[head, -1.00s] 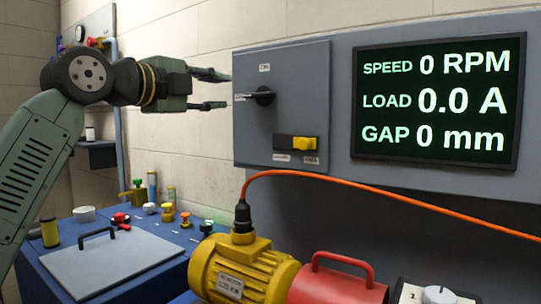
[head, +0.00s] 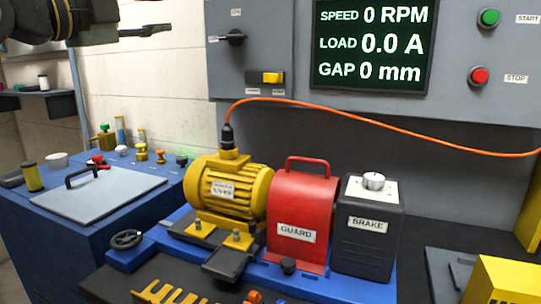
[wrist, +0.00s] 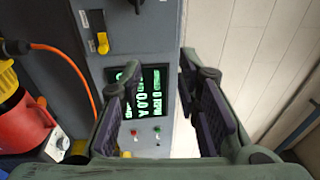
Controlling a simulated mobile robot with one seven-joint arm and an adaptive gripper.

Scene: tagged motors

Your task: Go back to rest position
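My gripper (wrist: 160,75) is open and empty in the wrist view, its two dark-padded fingers apart. Between and beyond them is the wall panel with the lit display (wrist: 152,92). In the head view my gripper (head: 145,16) is at the top left, partly cut off by the frame edge. It is in the air, left of the grey control box (head: 258,70) and well above the bench. It touches nothing that I can see.
On the bench stand a yellow motor (head: 232,190), a red guard (head: 300,215) and a black brake box (head: 368,230). An orange cable (head: 400,128) arcs from the motor to the right. A blue cabinet (head: 60,245) with a grey lid is at left.

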